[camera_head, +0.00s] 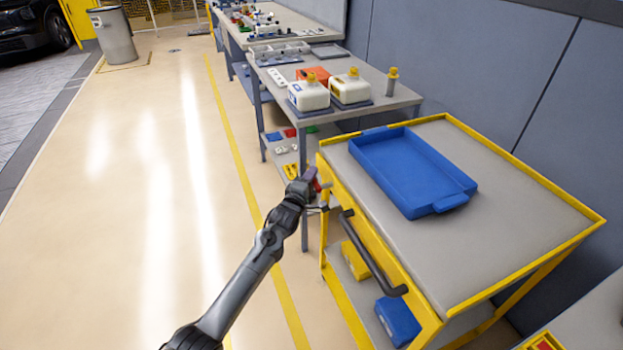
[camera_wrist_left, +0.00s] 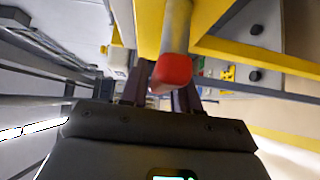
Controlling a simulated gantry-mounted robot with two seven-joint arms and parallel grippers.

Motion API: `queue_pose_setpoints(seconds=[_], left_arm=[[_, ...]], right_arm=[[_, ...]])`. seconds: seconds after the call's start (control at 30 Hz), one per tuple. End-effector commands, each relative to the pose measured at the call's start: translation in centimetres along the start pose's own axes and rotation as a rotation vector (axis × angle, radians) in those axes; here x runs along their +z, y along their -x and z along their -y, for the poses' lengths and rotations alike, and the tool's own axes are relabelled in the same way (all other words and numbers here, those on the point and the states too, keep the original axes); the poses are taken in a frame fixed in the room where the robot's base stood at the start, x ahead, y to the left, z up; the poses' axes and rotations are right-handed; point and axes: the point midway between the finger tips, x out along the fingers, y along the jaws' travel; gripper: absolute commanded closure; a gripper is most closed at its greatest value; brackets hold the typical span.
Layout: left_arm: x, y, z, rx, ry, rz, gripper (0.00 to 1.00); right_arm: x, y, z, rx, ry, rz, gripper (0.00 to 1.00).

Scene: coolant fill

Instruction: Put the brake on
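The yellow-framed cart (camera_head: 465,300) stands at the right in the head view. The brake lever shows in the left wrist view as a grey shaft with a red knob (camera_wrist_left: 173,69) at its end. My left gripper (camera_head: 316,190) is at the knob. In the left wrist view the fingers (camera_wrist_left: 163,92) stand apart, with the knob between and partly over them; contact cannot be told. My right gripper is not in view.
A blue tray (camera_head: 400,170) lies on the cart top. A dark push handle (camera_head: 372,255) sticks out from the cart's near side. A workbench with white jugs (camera_head: 309,94) stands behind the cart.

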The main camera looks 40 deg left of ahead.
Motion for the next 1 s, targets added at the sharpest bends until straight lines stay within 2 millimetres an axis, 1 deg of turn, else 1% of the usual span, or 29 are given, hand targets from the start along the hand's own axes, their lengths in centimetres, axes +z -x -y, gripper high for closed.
queue_pose_setpoints(seconds=[0.03, 0.17, 0.2, 0.67, 0.87, 1.0], left_arm=[[0.0, 0.0, 0.0, 0.0, 0.0, 0.0, 0.78], [0.0, 0.0, 0.0, 0.0, 0.0, 0.0, 0.98], [0.0, 0.0, 0.0, 0.0, 0.0, 0.0, 1.0], [0.0, 0.0, 0.0, 0.022, -0.022, 0.0, 1.0], [0.1, 0.1, -0.4, 0.093, -0.09, 0.0, 1.0], [0.2, 0.1, -0.8, 0.168, -0.166, 0.001, 1.0]], right_arm=[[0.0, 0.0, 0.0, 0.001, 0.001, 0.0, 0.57], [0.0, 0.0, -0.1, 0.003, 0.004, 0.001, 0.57], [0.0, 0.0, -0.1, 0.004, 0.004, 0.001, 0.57], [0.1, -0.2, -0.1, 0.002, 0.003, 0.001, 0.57], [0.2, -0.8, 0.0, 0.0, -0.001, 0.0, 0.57], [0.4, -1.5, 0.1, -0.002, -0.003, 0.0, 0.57]])
